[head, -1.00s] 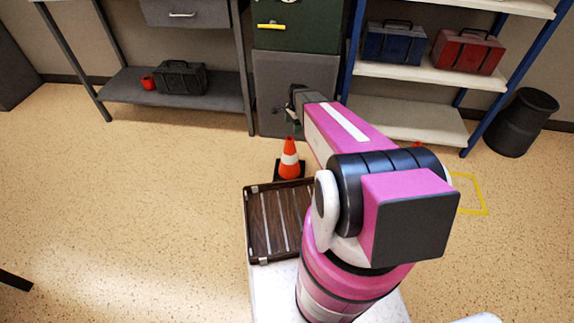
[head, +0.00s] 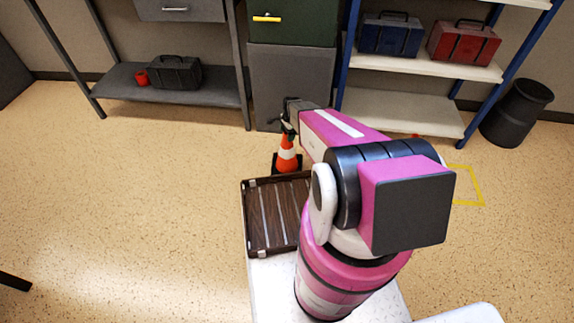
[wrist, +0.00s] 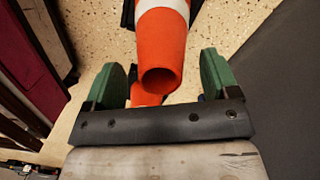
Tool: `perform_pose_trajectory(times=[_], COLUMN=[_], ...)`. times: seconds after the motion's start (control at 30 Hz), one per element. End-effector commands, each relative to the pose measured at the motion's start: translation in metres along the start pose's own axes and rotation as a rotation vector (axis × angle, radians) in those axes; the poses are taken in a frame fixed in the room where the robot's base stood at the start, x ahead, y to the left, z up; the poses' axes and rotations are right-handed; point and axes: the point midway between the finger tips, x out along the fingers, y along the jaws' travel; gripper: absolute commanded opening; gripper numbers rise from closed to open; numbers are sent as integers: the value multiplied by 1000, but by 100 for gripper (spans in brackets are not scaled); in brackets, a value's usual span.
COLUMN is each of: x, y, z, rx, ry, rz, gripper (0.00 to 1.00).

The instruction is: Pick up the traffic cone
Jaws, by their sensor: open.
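The traffic cone (head: 287,157) is orange with a white band and a dark base. It stands upright on the floor just beyond the brown slatted case. My gripper (head: 288,122) is at the cone's top and hides its tip in the head view. In the wrist view, my gripper (wrist: 161,66) is open, with a green finger on each side. The cone's open tip (wrist: 160,80) shows between the fingers, with clear gaps on both sides. A second orange patch (wrist: 146,98) shows behind the tip; I cannot tell what it belongs to.
The slatted case (head: 262,223) lies close in front of the cone. A grey cabinet (head: 290,80) stands behind it. A shelf with toolboxes (head: 390,35) and a black bin (head: 517,112) are at right. A workbench (head: 110,92) is at left. Floor left of the cone is clear.

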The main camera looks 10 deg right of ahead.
Motion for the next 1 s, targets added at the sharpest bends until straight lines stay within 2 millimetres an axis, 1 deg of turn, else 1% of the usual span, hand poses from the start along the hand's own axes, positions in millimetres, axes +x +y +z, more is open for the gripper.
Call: perform_pose_trajectory(times=[0.03,0.1,0.3,0.37,0.4,0.47,0.5,0.53,0.57,0.87,1.0], x=[7,11,11,11,11,11,11,11,11,9,2], y=[-1,0,0,0,0,0,0,0,0,0,0], z=[0,0,0,0,0,0,0,0,0,0,1], rx=[0,0,0,0,0,0,0,0,0,0,0], ry=[0,0,0,0,0,0,0,0,0,0,0], rz=[1,0,-1,-1,0,0,0,0,0,0,-1], gripper=[81,81,81,61,48,29,16,6,0,0,0])
